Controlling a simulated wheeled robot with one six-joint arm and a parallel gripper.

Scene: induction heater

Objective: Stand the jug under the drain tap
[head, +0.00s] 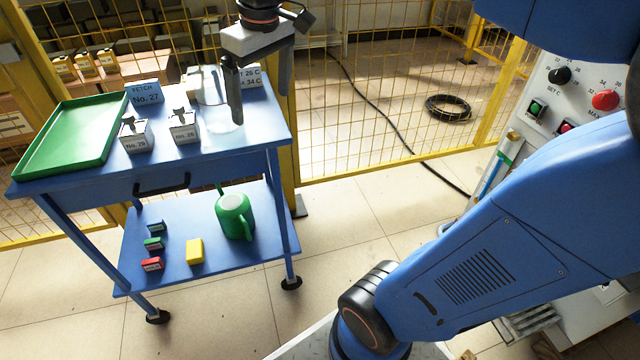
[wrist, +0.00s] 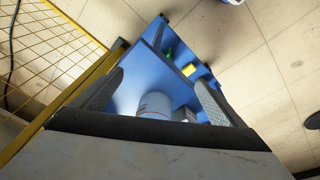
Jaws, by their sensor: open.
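A clear, see-through jug (head: 216,108) stands on the top of the blue cart, near its right end. In the wrist view the pale round jug (wrist: 155,104) shows between the fingers. My gripper (head: 261,108) points down with its fingers spread, close to the jug and to its right in the head view. In the wrist view my gripper (wrist: 160,78) holds nothing. One finger partly covers the jug in the head view. I cannot make out the drain tap; my blue arm hides part of the machine (head: 562,100) at right.
The blue cart (head: 235,148) carries a green tray (head: 72,140), small marked blocks (head: 184,128) and sign cards (head: 147,95). Its lower shelf holds a green watering can (head: 234,215) and a yellow block (head: 194,251). A yellow mesh fence (head: 350,120) stands behind. The floor between cart and machine is open.

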